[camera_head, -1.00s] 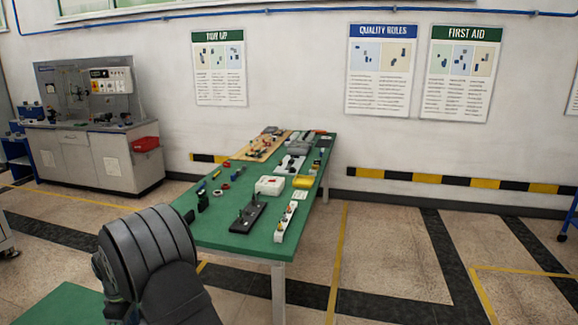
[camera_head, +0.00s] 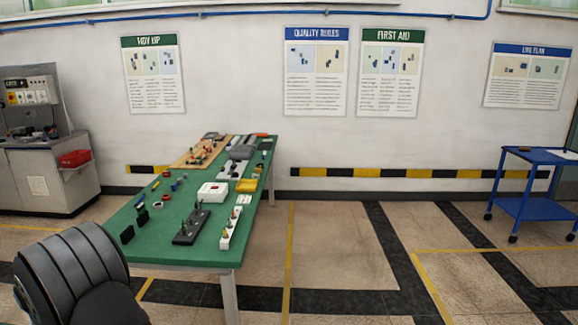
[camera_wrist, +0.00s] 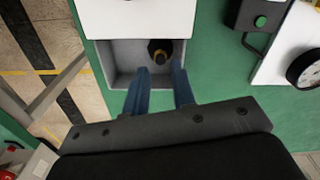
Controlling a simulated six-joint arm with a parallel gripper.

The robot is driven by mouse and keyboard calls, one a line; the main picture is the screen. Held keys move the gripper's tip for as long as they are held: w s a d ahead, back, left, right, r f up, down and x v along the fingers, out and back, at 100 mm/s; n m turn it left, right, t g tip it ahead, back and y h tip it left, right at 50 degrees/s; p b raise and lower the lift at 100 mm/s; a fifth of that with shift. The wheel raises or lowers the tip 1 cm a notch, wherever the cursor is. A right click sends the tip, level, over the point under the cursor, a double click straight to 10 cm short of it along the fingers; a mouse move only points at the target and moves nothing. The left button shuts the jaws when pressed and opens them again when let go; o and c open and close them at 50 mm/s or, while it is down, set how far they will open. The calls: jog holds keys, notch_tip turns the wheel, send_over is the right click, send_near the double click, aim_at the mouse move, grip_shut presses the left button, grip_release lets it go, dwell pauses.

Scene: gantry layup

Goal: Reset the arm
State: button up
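In the wrist view my gripper (camera_wrist: 160,92) shows two blue fingers set apart, with a gap between them and nothing held in it. The fingertips lie over the near edge of a grey open-topped bin (camera_wrist: 122,54). A dark round part with a brass-coloured middle (camera_wrist: 159,50) is in the bin, just beyond the fingers and apart from them. In the head view, a dark ribbed section of my arm fills the lower left; my gripper is not visible there.
A green-topped table (camera_head: 150,245) holds a white box (camera_head: 212,192), a black fixture (camera_head: 190,228), a yellow tray (camera_head: 247,185) and several small parts. A blue cart (camera_head: 530,205) stands at right. In the wrist view, a black box with a green button (camera_wrist: 260,20) and a round gauge (camera_wrist: 305,70) sit at right.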

notch_tip(320, 180, down, 3)
jog(key=shift+r, duration=0.2)
notch_tip(320, 180, up, 11)
notch_tip(320, 180, down, 12)
jog(key=shift+r, duration=0.1)
notch_tip(320, 180, up, 11)
jog(key=s+d+r, duration=0.1)
jog(key=s+d, duration=0.6)
jog(key=s, duration=0.3)
jog(key=s+d+r, duration=0.1)
jog(key=s+d, duration=0.6)
jog(key=s, duration=0.4)
jog(key=shift+n, duration=0.3)
jog(key=s+a+f, duration=0.4)
jog(key=s, duration=0.1)
jog(key=s+a+f, duration=0.2)
jog(key=s, duration=0.1)
jog(key=shift+s+a, duration=0.2)
jog(key=f, duration=0.2)
jog(key=s, duration=0.1)
jog(key=shift+a+f, duration=0.35)
jog(key=shift+f, duration=0.6)
